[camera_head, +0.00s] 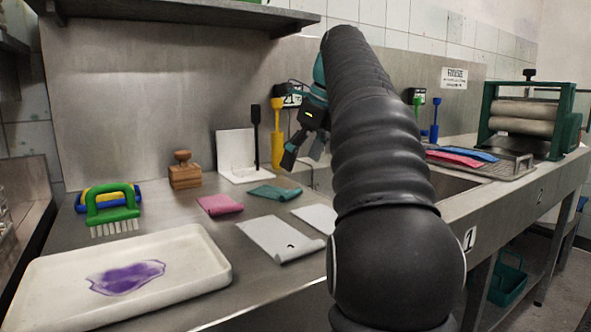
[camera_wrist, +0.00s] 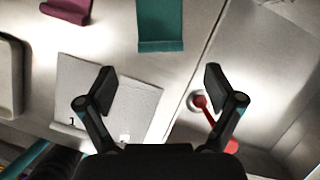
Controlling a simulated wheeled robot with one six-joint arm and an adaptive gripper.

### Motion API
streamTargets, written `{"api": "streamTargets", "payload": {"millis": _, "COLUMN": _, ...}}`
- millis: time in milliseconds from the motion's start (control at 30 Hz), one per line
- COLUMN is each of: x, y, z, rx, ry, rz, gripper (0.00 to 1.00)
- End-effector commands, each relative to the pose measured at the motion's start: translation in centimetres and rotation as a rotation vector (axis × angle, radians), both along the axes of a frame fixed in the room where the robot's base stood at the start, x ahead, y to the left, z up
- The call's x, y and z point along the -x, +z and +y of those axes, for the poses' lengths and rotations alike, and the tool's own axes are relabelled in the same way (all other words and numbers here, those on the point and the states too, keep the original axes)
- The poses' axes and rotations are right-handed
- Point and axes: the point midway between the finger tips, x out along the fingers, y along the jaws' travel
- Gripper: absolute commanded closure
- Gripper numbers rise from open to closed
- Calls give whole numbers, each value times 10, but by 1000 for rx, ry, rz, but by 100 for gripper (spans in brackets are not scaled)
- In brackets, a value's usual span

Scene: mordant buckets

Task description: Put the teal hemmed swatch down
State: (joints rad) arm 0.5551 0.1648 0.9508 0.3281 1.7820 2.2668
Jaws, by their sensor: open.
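The teal hemmed swatch (camera_head: 275,192) lies flat on the steel counter, between the pink swatch and the sink. It also shows at the top of the wrist view (camera_wrist: 160,28), past my fingertips. My gripper (camera_head: 305,150) is above the counter near the sink edge, up and to the right of the swatch in the head view. In the wrist view my gripper (camera_wrist: 158,82) has its fingers wide apart with nothing between them. The swatch is apart from both fingers.
A pink swatch (camera_head: 220,204) and a pale sheet (camera_head: 280,238) lie nearby. A white tray (camera_head: 215,268) with a purple stain, a green brush (camera_head: 112,207) and a wooden block (camera_head: 185,175) stand left.

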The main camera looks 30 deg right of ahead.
Motion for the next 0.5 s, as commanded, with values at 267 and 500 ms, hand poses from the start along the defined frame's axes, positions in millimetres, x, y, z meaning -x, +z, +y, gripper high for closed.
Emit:
{"api": "streamTargets", "payload": {"millis": 267, "x": 15, "y": 43, "z": -7, "rx": 0, "ry": -1, "rz": 0, "gripper": 8}}
{"api": "streamTargets", "payload": {"millis": 500, "x": 19, "y": 51, "z": -9, "rx": 0, "ry": -1, "rz": 1, "gripper": 8}}
